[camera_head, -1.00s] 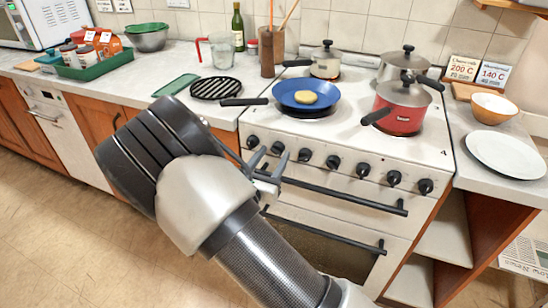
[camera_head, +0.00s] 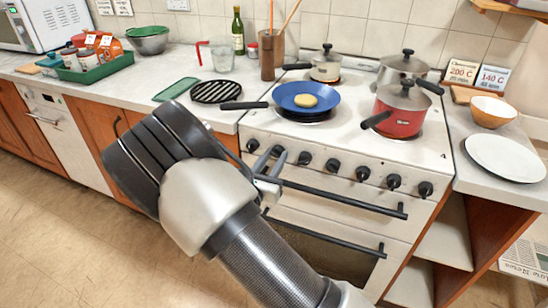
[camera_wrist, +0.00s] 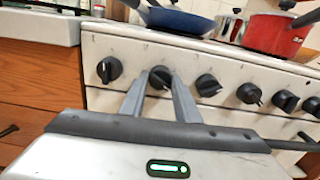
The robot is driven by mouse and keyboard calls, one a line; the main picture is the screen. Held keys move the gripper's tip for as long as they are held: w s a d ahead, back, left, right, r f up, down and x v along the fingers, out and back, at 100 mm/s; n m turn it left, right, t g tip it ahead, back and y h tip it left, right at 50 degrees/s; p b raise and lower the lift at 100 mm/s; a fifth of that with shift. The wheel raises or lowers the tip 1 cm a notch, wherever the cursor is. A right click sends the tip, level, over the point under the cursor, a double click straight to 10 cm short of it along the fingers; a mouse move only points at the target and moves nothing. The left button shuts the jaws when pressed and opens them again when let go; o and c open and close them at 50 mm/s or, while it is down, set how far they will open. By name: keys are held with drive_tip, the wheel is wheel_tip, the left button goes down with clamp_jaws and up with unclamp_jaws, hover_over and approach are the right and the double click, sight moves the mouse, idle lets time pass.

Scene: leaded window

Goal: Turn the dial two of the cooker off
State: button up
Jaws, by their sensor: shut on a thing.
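The white cooker (camera_head: 350,146) has a row of black dials on its front panel. The second dial from the left (camera_wrist: 160,72) is between the two grey fingers of my gripper (camera_wrist: 159,82) in the wrist view. My gripper is shut on this dial, one finger on each side. In the head view my gripper (camera_head: 271,162) is at the front panel's left part, and its fingers partly hide the dial. The leftmost dial (camera_wrist: 109,69) and the third dial (camera_wrist: 208,85) stand clear on either side of the fingers.
A blue frying pan (camera_head: 290,92) with a round yellow food sits on the cooker above the dials. A red pot (camera_head: 402,118) and other pots stand beside and behind it. The black oven handle (camera_head: 340,198) runs just below the panel. The floor in front is clear.

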drive_tip(key=n+p, duration=0.2)
drive_tip(key=p, duration=0.1)
drive_tip(key=shift+r+n, duration=0.2)
drive_tip(key=shift+n, duration=0.1)
drive_tip(key=n+p, duration=0.2)
drive_tip(key=p, duration=0.1)
drive_tip(key=shift+d+n, duration=0.1)
drive_tip(key=shift+n, duration=0.3)
drive_tip(key=n+p, duration=0.4)
drive_tip(key=n, duration=0.2)
drive_tip(key=shift+f+p, duration=0.1)
drive_tip(key=shift+p, duration=0.25)
drive_tip(key=n+p, duration=0.3)
drive_tip(key=n, duration=0.3)
drive_tip(key=shift+n, duration=0.3)
drive_tip(key=n+p, duration=0.1)
drive_tip(key=n, duration=0.4)
drive_tip(key=shift+n, duration=0.4)
drive_tip(key=o, duration=1)
drive_tip(key=shift+o, duration=0.2)
